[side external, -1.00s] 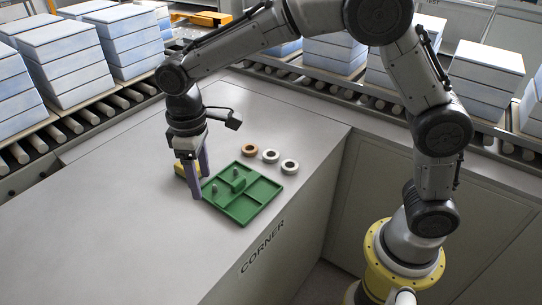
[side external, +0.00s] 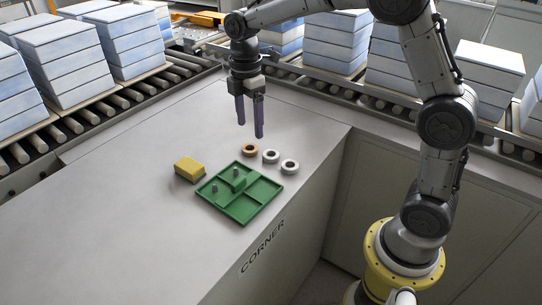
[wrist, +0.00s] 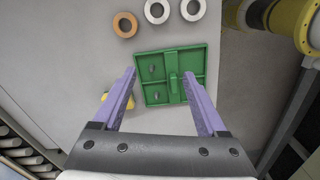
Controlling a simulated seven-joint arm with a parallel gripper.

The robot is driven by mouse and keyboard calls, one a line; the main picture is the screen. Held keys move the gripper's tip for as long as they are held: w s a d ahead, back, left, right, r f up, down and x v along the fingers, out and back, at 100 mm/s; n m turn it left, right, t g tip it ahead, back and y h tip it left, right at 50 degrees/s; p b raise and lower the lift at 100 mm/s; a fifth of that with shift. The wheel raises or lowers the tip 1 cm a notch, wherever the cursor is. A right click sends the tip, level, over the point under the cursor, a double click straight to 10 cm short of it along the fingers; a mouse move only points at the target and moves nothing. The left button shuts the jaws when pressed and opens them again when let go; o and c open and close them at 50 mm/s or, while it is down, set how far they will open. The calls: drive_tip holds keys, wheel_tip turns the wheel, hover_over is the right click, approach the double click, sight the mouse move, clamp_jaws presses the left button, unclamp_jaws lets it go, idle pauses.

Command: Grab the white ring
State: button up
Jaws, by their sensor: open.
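Two pale white rings lie flat in a row on the grey worktop: the middle ring (side external: 271,161) and the right-hand ring (side external: 289,172). An orange-brown ring (side external: 250,155) is at the row's left end. In the wrist view, the middle ring (wrist: 157,21) and right ring (wrist: 193,18) are at the top edge, beside the orange ring (wrist: 125,35). My gripper (side external: 250,129) is open and empty, pointing down, raised above the worktop behind the rings. In the wrist view its purple fingers (wrist: 159,73) are spread wide, with the rings beyond their tips.
A green compartment tray (side external: 242,213) with small pegs stands in front of the rings. A yellow block (side external: 190,169) lies left of it, partly hidden by a finger in the wrist view. Roller conveyors with stacked pale blocks (side external: 335,50) run behind. The left worktop is clear.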

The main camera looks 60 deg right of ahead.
drive_tip(key=d+m, duration=0.2)
drive_tip(key=d, duration=0.5)
hover_over(271, 149)
drive_tip(key=s+a, duration=0.1)
wheel_tip(271, 149, down, 8)
drive_tip(key=shift+r, duration=0.15)
drive_tip(key=f, duration=0.4)
drive_tip(key=shift+s+a, duration=0.15)
drive_tip(key=shift+a, duration=0.2)
drive_tip(key=shift+f, duration=0.65)
drive_tip(key=shift+c, duration=0.3)
drive_tip(key=c, duration=1.1)
drive_tip(key=shift+o, duration=0.2)
drive_tip(key=shift+r, duration=0.1)
